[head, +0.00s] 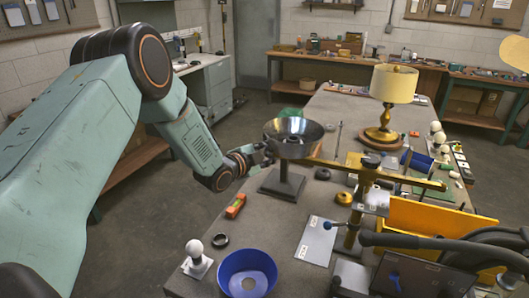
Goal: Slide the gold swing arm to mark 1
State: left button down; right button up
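The gold swing arm (418,181) is a long flat bar. It runs across a brass upright (357,205) at the right of the bench, and its left end passes behind a silver bowl-shaped shade (291,148) on a dark stand. My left gripper (264,155) is at the left rim of that shade, close to it. Whether it touches the shade or the bar's hidden end, and whether its fingers are open, I cannot tell. My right gripper is not in view. I cannot make out which marking is mark 1.
A brass lamp with a cream shade (393,84) stands at the back. A blue bowl (247,274), a white bulb (196,258), an orange block (236,205) and a grey card (317,241) lie in front. A yellow bin (430,217) and black equipment (440,245) crowd the right.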

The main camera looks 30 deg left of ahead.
aim_at(304, 159)
pick_arm(q)
jog(key=d, duration=0.3)
jog(key=d+b, duration=0.1)
jog(key=d, duration=0.3)
jog(key=w+d+b, duration=0.1)
jog(key=d, duration=0.2)
jog(key=shift+d+r, duration=0.15)
jog(key=shift+r, duration=0.15)
jog(key=shift+d, duration=0.3)
